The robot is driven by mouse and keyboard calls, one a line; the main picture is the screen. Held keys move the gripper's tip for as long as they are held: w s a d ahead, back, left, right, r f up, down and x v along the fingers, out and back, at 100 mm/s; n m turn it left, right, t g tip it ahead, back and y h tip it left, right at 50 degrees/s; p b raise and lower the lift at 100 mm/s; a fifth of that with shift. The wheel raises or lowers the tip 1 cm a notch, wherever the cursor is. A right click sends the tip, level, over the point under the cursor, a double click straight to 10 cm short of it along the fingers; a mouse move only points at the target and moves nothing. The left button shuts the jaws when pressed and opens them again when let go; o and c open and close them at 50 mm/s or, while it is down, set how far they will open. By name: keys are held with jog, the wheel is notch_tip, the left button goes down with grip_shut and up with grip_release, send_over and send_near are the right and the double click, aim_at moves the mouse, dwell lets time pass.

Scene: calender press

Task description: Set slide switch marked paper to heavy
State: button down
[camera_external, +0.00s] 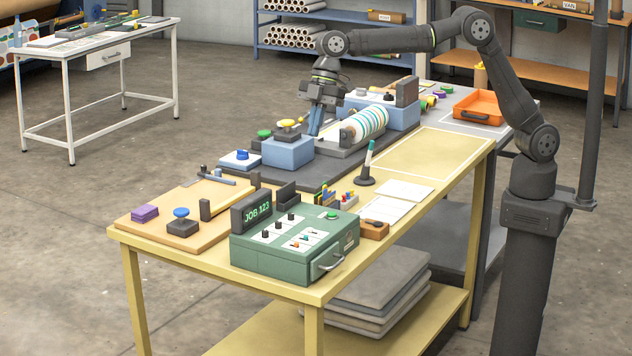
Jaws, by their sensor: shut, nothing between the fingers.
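I cannot read a label "paper" or "heavy" anywhere, so I cannot tell which control is the slide switch or how it is set. A green control box (270,262) stands at the near end of the yellow table, with small black knobs and little levers on white panels on its top. My gripper (314,131) points down over the press at the middle of the bench, beside the striped roller (364,124) and the blue-grey block (288,152) with a yellow knob. It is shut and empty, well behind the green box. Its fingertips are small, and I cannot tell whether they touch anything.
A pen stand (367,175) rises between box and press. An orange tray (478,107) is at the far right.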

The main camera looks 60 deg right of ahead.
aim_at(306, 237)
jog(key=s+a+f+t, duration=0.2)
jog(key=s+a+f, duration=0.1)
jog(key=s, duration=0.3)
jog(key=s+a+f+t, duration=0.1)
jog(key=s+a+f, duration=0.3)
jog(key=s+a, duration=0.1)
jog(key=s+a+f+m+t, duration=0.1)
jog(key=s+a+f, duration=0.3)
jog(key=s, duration=0.4)
jog(key=shift+t, duration=0.8)
jog(key=shift+f, duration=0.1)
jog(key=x, duration=0.3)
jog(key=w+x, duration=0.1)
jog(key=x, duration=0.3)
jog(key=w+r+x, duration=0.1)
jog(key=x, duration=0.3)
jog(key=shift+w+d, duration=0.15)
jog(key=shift+w, duration=0.55)
